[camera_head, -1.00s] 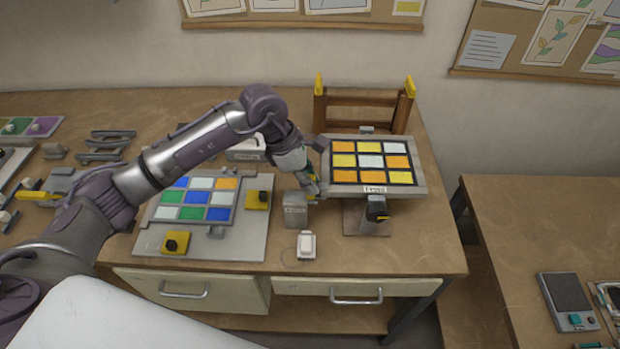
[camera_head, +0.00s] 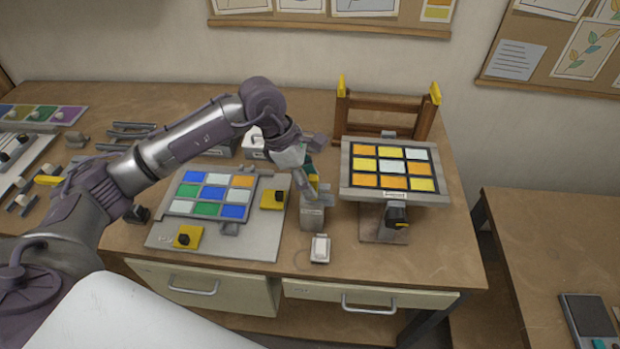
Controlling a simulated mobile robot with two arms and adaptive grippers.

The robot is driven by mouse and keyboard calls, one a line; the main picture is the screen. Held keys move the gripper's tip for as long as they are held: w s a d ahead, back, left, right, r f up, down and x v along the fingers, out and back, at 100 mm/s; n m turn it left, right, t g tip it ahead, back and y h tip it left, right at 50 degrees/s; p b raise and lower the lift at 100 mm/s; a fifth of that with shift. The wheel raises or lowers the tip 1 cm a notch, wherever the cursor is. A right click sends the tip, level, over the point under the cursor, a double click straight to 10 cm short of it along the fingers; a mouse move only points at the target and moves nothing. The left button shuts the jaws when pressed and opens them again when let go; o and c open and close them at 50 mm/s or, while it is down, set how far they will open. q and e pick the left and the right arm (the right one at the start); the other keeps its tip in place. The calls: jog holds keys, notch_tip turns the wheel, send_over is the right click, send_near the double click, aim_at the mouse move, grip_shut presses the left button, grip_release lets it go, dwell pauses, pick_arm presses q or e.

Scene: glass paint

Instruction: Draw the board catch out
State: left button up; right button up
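The tilted board (camera_head: 345,178) with a grid of yellow, orange and pale tiles stands on a grey stand at the right of the bench. A flat board at the left (camera_head: 160,236) carries blue, green and pale tiles and black knobs on yellow blocks (camera_head: 187,237) (camera_head: 274,198). My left gripper (camera_head: 311,190) is above a grey block (camera_head: 313,217), left of the tilted board and apart from it. Its fingers are too small and overlapped to read. My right gripper is not in view.
A small white-topped box (camera_head: 320,247) stands near the bench's front edge. A wooden rack with yellow tips (camera_head: 385,110) stands behind the tilted board. Drawers (camera_head: 205,287) are below the bench. Bare bench top lies right of the board; another table (camera_head: 555,240) is beyond a gap.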

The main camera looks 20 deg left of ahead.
pick_arm(q)
jog(key=shift+d+r, duration=0.1)
jog(key=v, duration=1.2)
